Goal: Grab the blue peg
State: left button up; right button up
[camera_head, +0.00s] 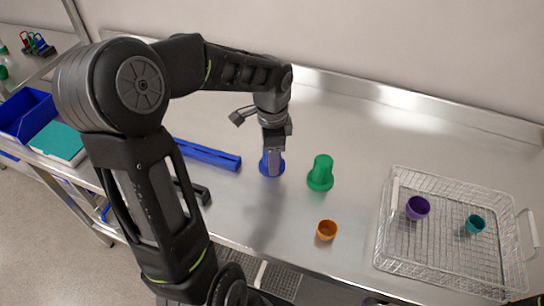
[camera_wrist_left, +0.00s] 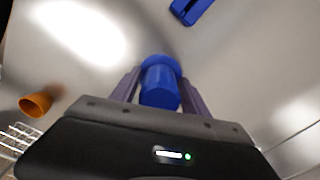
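The blue peg (camera_head: 272,168) stands upright on the metal counter, with its wider base ring down. My left gripper (camera_head: 274,150) points down over it and hides part of its upper body in the head view. In the left wrist view, the blue peg (camera_wrist_left: 160,85) sits between the two fingers of my left gripper (camera_wrist_left: 160,78). The fingers straddle it and look open, with narrow gaps at the sides; contact is not clear. My right gripper is not in view.
A green peg (camera_head: 321,172) stands right of the blue one. An orange cup (camera_head: 327,230) is nearer the front edge. A wire basket (camera_head: 384,235) holds a purple cup (camera_head: 418,207) and a teal cup (camera_head: 475,224). A long blue bar (camera_head: 208,154) lies to the left.

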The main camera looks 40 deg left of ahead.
pick_arm(q)
grip_shut()
dwell(0.3)
jog(key=shift+r, duration=0.1)
notch_tip(320, 180, up, 10)
jog(key=shift+f+b, duration=0.1)
jog(key=shift+b, duration=0.25)
dwell(0.6)
